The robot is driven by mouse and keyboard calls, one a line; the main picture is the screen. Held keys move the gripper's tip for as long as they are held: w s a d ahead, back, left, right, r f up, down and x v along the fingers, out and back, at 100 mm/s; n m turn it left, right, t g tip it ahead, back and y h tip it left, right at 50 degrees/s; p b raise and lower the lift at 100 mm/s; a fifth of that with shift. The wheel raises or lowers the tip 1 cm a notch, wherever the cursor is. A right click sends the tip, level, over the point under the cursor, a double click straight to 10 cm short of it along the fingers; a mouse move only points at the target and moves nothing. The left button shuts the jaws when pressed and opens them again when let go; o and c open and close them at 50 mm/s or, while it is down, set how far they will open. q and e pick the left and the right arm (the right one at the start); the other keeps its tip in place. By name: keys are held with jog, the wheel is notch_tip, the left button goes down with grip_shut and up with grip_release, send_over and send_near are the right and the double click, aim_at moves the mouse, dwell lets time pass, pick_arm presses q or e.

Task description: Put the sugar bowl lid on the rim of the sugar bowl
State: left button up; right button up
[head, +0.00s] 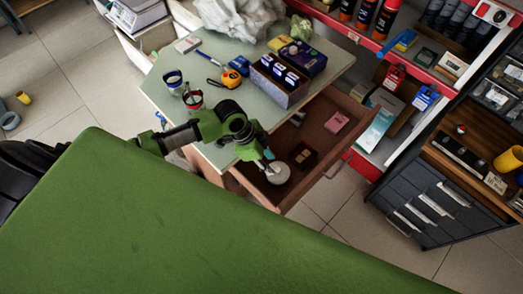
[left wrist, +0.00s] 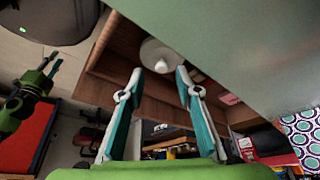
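A pale round lid with a small knob (head: 278,173) lies in the open wooden drawer (head: 318,135) in the head view. The lid also shows in the left wrist view (left wrist: 160,54), ahead of the fingertips. My left gripper (head: 266,159) is over the drawer, close beside the lid. In the left wrist view its two fingers (left wrist: 160,74) are apart, with nothing held between them. My right gripper (left wrist: 51,67) shows at the far left of that view, small, its fingers seemingly apart and empty. I cannot pick out the sugar bowl for certain.
The drawer also holds a dark red box (head: 303,155) and a pink pack (head: 336,121). On the worktop (head: 225,50) stand patterned cups (head: 193,99), a tape measure (head: 231,78) and a box of dark packs (head: 278,80). Shelves (head: 400,60) flank the right side.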

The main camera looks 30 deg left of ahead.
pick_arm(q)
jog(key=v, duration=0.7)
dwell(1.1)
